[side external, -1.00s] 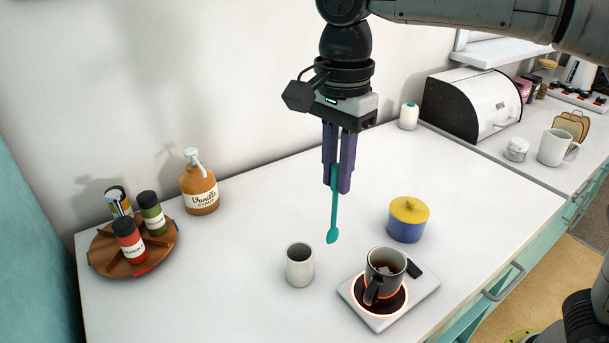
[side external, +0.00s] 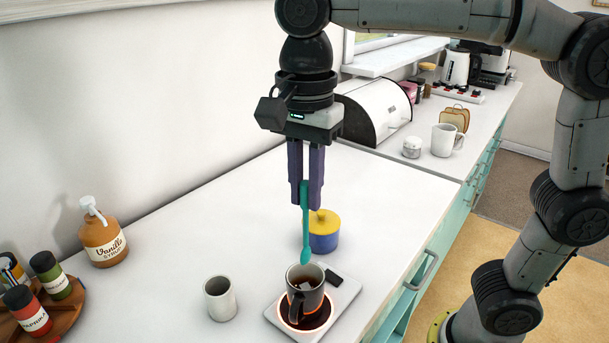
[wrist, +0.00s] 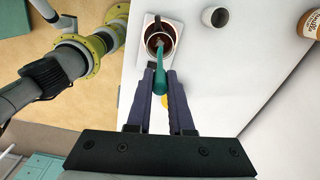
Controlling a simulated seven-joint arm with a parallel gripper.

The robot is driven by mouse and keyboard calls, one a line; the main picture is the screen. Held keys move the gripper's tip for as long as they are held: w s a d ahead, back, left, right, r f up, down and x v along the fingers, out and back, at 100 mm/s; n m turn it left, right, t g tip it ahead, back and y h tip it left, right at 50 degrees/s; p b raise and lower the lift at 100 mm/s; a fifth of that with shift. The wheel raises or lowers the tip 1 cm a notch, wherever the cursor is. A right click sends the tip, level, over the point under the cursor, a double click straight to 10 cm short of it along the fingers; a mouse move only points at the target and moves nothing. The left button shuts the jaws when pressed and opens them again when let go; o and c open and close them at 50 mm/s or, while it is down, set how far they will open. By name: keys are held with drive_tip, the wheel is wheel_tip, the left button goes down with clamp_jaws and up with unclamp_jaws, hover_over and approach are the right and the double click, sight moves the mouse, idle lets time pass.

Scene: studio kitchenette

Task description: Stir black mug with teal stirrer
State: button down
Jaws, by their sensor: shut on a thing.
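My gripper (side external: 305,205) is shut on the upper part of the teal stirrer (side external: 306,228), which hangs nearly upright with its spoon-like end down. That end appears just above the far rim of the black mug (side external: 303,305), not dipped in the drink. The mug stands upright on a white warmer plate (side external: 346,292) with a glowing orange ring. It holds dark brown liquid with pale lumps at the surface. The wrist view shows the stirrer (wrist: 160,85) between the fingers, its far end overlapping the mug (wrist: 152,43); the exact height gap is unclear there.
A white cup (side external: 220,300) stands left of the warmer. A blue pot with a yellow lid (side external: 322,232) is close behind the stirrer. A vanilla syrup bottle (side external: 103,238) and a wooden spice rack (side external: 65,317) are at the left.

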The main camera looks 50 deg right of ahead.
sight(305, 243)
drive_tip(key=shift+f, duration=5.15)
drive_tip(key=shift+a, duration=0.1)
